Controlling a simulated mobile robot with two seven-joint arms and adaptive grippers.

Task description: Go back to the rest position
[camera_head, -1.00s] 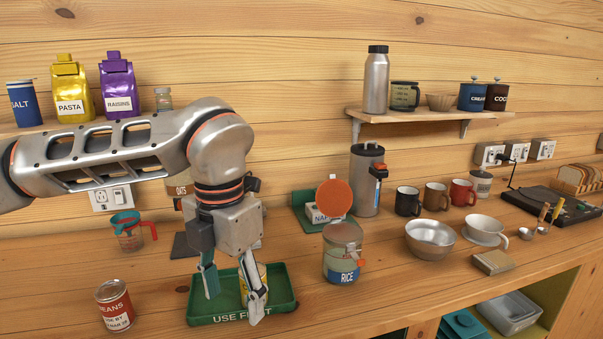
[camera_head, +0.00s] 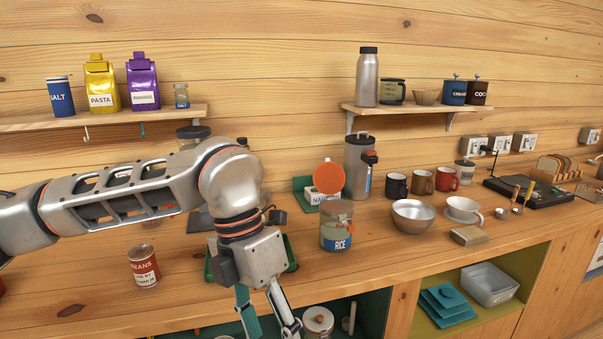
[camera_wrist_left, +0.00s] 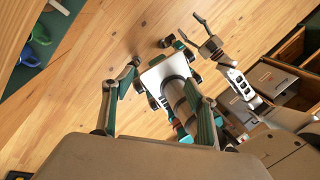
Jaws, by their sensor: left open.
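My left gripper (camera_head: 268,322) is in the head view, low in front of the counter's front edge, pointing down. Its fingers are apart with nothing seen between them. In the left wrist view its open fingers (camera_wrist_left: 163,95) frame parts of my own body and bare floor. The left arm reaches in from the left, bent at the elbow. The green tray (camera_head: 293,254) on the counter is mostly hidden behind this gripper.
A steel bowl (camera_head: 413,216) and mugs are farther right. Open cubbies (camera_head: 490,317) lie below the counter. The wrist view shows clear wooden floor (camera_wrist_left: 65,110).

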